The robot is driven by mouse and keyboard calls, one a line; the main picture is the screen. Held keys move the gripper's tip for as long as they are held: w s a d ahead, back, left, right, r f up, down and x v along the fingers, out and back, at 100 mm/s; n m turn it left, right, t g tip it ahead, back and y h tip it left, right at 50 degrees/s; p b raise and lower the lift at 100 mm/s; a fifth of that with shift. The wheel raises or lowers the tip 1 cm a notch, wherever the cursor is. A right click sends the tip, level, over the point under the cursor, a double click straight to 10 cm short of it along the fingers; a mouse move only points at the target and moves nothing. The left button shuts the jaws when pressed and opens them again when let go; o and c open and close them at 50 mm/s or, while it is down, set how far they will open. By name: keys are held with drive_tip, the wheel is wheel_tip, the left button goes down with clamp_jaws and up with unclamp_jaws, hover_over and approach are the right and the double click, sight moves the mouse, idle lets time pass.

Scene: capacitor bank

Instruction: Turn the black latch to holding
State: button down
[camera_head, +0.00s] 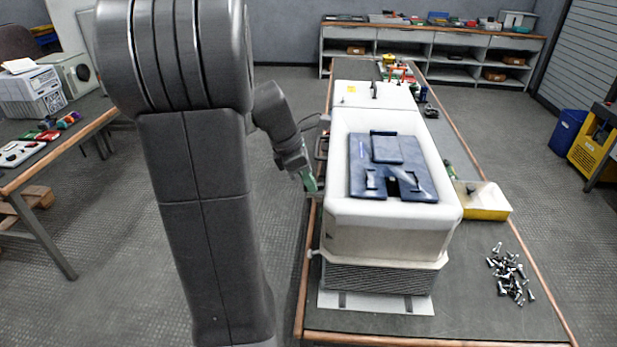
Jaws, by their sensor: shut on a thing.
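A white, open-topped housing (345,212) stands on the long bench, with a dark blue plate assembly (388,150) in its top. My gripper (310,184), with green at its tip, is at the housing's left side, low against the wall. It is shut on a small part there, which fits the black latch. My gripper mostly hides that part, so its turn angle cannot be read. A dark bracket-like piece (322,146) shows on the same side, just above and right of my gripper.
A yellow-and-white bin (484,199) and a pile of loose bolts (511,276) lie right of the housing on the bench (470,300). A side table (50,150) stands at the left. The floor between is clear. My arm covers the left-centre view.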

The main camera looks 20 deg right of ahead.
drive_tip(key=shift+r+m+g+p, duration=0.25)
drive_tip(key=shift+m+g+p, duration=0.05)
drive_tip(key=shift+m+p, duration=0.5)
drive_tip(key=shift+w+f+m+p, duration=0.2)
drive_tip(key=shift+m+p, duration=0.1)
drive_tip(key=shift+m, duration=0.3)
drive_tip(key=shift+s, duration=0.1)
drive_tip(key=c, duration=1.5)
unclamp_jaws()
drive_tip(key=shift+o, duration=0.2)
drive_tip(key=v, duration=1.3)
drive_tip(key=shift+w+r, duration=0.3)
drive_tip(key=shift+r, duration=0.1)
drive_tip(key=shift+d, duration=0.15)
